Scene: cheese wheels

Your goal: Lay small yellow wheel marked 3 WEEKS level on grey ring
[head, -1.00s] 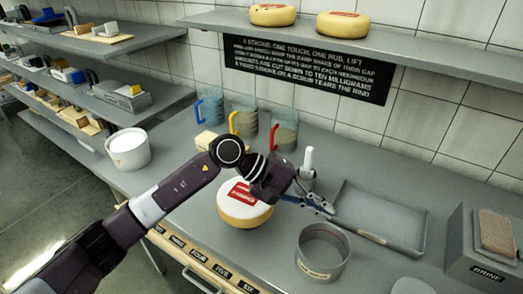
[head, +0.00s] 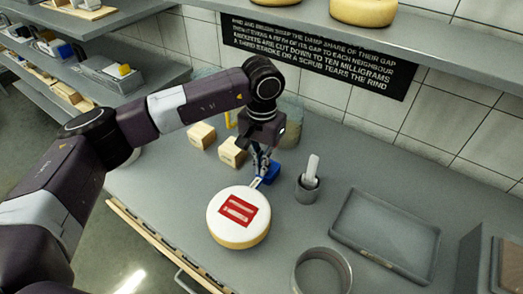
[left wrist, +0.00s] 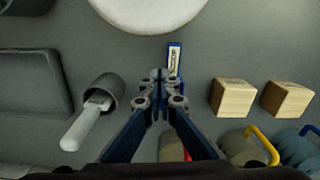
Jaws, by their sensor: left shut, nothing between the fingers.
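A cheese wheel (head: 238,217) with a pale top, yellow side and red label lies flat on the grey counter. Its label text is too small to read. Part of it shows at the top of the left wrist view (left wrist: 150,8). The grey ring (head: 322,272) stands on the counter to the right of the wheel and apart from it, partly cut off by the frame. My left gripper (head: 262,172) points down just behind the wheel. Its fingers (left wrist: 160,80) are shut and empty, beside a small blue-edged item (left wrist: 174,58). My right gripper is out of view.
Two wooden blocks (head: 232,152) sit behind the wheel to the left. A grey cup (head: 308,189) with a white-handled tool and a shallow tray (head: 383,232) stand to the right. Handled jugs (left wrist: 245,145) line the wall. More wheels (head: 362,11) are on the shelf above.

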